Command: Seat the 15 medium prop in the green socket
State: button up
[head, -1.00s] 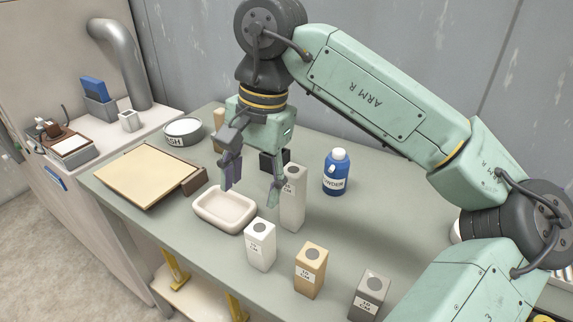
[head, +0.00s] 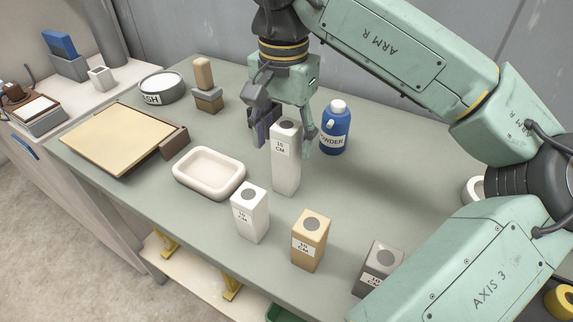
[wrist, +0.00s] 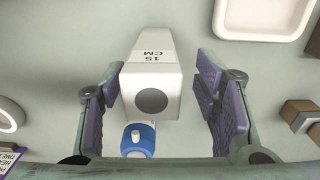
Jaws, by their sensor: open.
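A tall white prop (head: 285,172) stands upright on the table, and its label reads 15 CM in the wrist view (wrist: 152,62). My gripper (head: 286,138) is open over its upper part, with one finger on either side. In the wrist view the prop's top, with a dark round spot, lies between my purple finger pads (wrist: 160,105), nearer the left pad, with a clear gap on the right. A shorter white prop (head: 248,215), a tan prop (head: 309,245) and a grey prop (head: 377,268) stand in front. I cannot make out a green socket.
A blue powder bottle (head: 335,130) stands close behind my gripper. A cream tray (head: 209,190), a board (head: 110,150), an ash bowl (head: 160,88) and a block with a tan peg (head: 207,100) are to the left. A green edge (head: 282,313) shows below the table.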

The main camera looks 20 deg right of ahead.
aim_at(286, 159)
jog(key=f+b, duration=0.2)
jog(key=f, duration=0.1)
jog(key=f+b, duration=0.1)
jog(key=shift+s+d+f, duration=0.15)
jog(key=shift+s+f, duration=0.15)
jog(key=shift+f, duration=0.05)
jog(key=shift+r, duration=0.1)
jog(key=shift+c, duration=0.3)
grip_shut()
